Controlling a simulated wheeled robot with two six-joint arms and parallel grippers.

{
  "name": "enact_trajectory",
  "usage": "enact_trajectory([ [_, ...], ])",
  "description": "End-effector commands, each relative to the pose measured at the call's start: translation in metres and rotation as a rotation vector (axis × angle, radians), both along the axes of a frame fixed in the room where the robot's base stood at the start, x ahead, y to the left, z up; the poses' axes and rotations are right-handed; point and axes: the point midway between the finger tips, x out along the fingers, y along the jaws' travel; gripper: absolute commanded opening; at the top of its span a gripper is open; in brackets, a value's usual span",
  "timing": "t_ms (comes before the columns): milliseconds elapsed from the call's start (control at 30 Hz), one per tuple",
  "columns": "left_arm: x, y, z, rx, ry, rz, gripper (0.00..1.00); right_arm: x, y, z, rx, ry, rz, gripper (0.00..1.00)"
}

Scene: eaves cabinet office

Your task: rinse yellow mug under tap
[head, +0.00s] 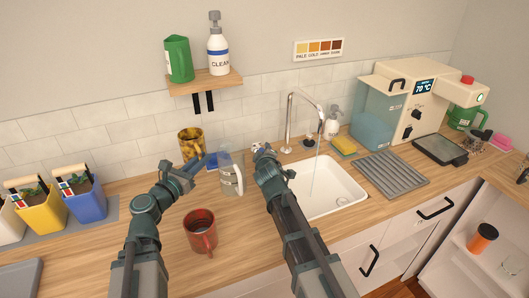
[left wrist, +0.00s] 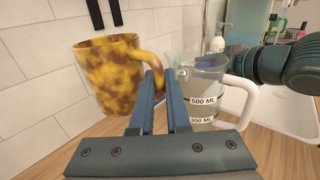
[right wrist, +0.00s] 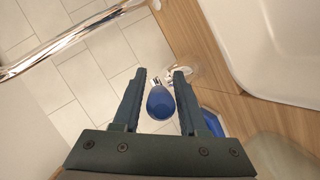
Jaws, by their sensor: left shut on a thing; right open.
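The yellow mug (head: 190,143), mottled yellow and brown, is held above the counter near the tiled wall, left of the sink. My left gripper (head: 191,166) is shut on its handle; the left wrist view shows the mug (left wrist: 108,75) roughly upright with the handle between the fingertips (left wrist: 162,80). The chrome tap (head: 290,118) arches over the white sink (head: 338,192), and a thin water stream (head: 314,178) falls into it. The mug is well left of the stream. My right gripper (head: 264,150) is open beside the sink's left edge. A blue-ended chrome piece (right wrist: 160,103) shows between its fingers.
A clear measuring jug (head: 231,175) stands between the grippers, close to the mug. A red mug (head: 201,232) stands in front. A soap bottle (head: 332,124), sponge (head: 344,145) and grey drying mat (head: 390,173) lie around the sink's right. A wall shelf (head: 205,83) hangs above.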

Motion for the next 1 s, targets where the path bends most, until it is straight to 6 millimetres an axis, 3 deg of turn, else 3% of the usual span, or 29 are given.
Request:
enact_trajectory([
  [600, 0.000, 0.000, 0.036, 0.000, -0.001, 0.000, 0.00, -0.099, -0.005, 0.036, -0.001, 0.001, 0.001, 0.42],
  [1000, 0.000, 0.000, 0.039, 0.000, -0.001, 0.000, 0.00, -0.112, -0.005, 0.039, 0.000, 0.000, 0.000, 0.42],
])
